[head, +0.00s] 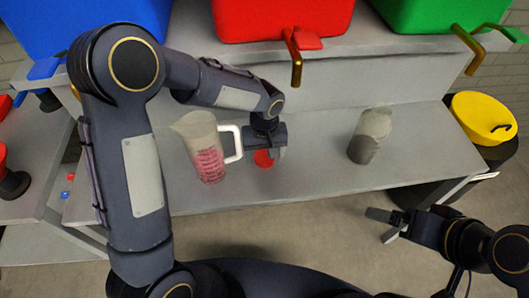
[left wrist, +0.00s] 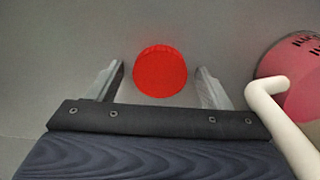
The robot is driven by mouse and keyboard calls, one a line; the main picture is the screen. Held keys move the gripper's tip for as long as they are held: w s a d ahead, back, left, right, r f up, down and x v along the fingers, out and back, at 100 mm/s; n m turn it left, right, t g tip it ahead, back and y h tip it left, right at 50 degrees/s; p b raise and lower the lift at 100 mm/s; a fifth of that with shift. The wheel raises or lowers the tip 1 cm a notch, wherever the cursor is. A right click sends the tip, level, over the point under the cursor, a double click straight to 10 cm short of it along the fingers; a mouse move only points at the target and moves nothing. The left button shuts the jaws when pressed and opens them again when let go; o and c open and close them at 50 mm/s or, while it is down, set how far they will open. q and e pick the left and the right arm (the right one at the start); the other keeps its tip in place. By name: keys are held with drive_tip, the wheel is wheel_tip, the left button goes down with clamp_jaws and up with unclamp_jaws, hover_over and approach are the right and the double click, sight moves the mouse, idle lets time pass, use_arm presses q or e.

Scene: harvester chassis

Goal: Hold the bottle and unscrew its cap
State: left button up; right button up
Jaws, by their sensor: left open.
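A red round cap (head: 263,158) lies on the grey table, and it also shows in the left wrist view (left wrist: 160,71). My left gripper (head: 264,153) is open over the cap; in the left wrist view its two fingers (left wrist: 160,84) stand apart on either side of it, with gaps. A grey, partly see-through bottle (head: 369,137) stands to the right on the table, apart from both grippers. Its top is too blurred to tell whether a cap is on it. My right gripper (head: 382,216) is low at the right, in front of the table; its finger spacing is unclear.
A pitcher (head: 203,150) with red liquid and a white handle stands just left of my left gripper; the handle is close (left wrist: 285,110). Blue (head: 75,25), red (head: 275,18) and green (head: 435,12) bins line the back shelf. A yellow-lidded bin (head: 483,118) stands at right.

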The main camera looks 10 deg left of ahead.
sight(265, 156)
use_arm(q)
drive_tip(key=shift+r, duration=0.1)
wheel_tip(265, 156, up, 12)
drive_tip(key=shift+p, duration=0.3)
